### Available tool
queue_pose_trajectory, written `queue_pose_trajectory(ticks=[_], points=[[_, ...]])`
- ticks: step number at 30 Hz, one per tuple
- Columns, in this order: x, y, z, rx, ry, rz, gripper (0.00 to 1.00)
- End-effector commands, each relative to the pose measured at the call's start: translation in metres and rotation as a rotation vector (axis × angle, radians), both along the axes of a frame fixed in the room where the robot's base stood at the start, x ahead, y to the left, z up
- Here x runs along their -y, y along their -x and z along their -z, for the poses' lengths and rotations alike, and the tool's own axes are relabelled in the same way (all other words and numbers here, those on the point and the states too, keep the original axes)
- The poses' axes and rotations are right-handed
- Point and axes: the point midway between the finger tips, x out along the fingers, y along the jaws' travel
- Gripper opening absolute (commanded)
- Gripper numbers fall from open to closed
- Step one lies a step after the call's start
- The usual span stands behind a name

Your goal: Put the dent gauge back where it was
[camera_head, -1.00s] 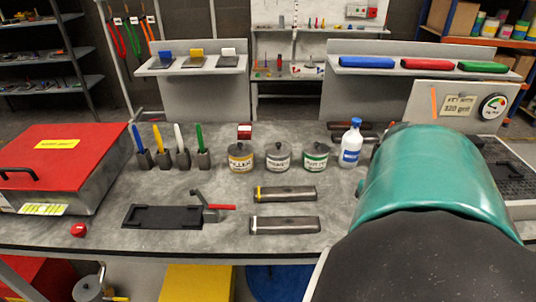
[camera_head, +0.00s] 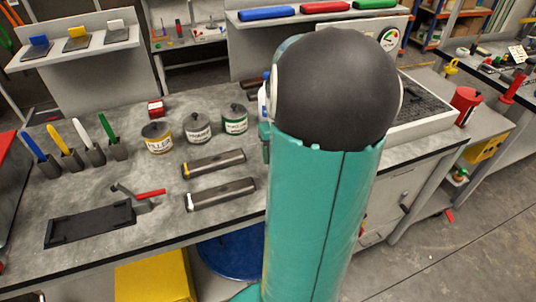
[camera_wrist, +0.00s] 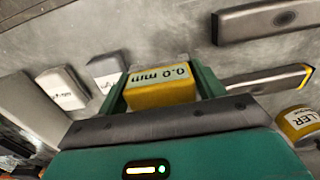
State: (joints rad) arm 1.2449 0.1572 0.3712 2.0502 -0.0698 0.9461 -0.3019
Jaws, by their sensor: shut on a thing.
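The dent gauge (camera_wrist: 160,92) is a yellow block with a pale face reading 0.0 mm. In the wrist view it sits between the two teal fingers of my gripper (camera_wrist: 163,84), which is shut on it. Two dark sanding blocks show beyond the gripper, one plain (camera_wrist: 268,20) and one with a yellow end (camera_wrist: 268,80). In the head view my arm hides the gripper and the gauge. I cannot tell from these frames where the gauge stood before.
The grey bench holds labelled cans (camera_head: 157,138), coloured tools in holders (camera_head: 70,155), two long blocks (camera_head: 220,194) and a black plate with a red-handled clamp (camera_head: 90,224). A red can (camera_head: 466,105) stands at right. Bare bench lies between the cans and the plate.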

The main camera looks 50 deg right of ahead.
Motion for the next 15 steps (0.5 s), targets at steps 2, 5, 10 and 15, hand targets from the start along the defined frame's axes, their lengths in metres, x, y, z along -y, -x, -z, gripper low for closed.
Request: queue_pose_trajectory(ticks=[2,5,10,15], points=[[0.005,-0.008,0.012,0.001,-0.003,0.000,0.36],[0.009,-0.014,0.019,0.001,-0.001,0.000,0.36],[0.013,-0.022,0.029,0.001,-0.001,0.000,0.36],[0.013,-0.020,0.054,0.000,-0.001,0.001,0.36]])
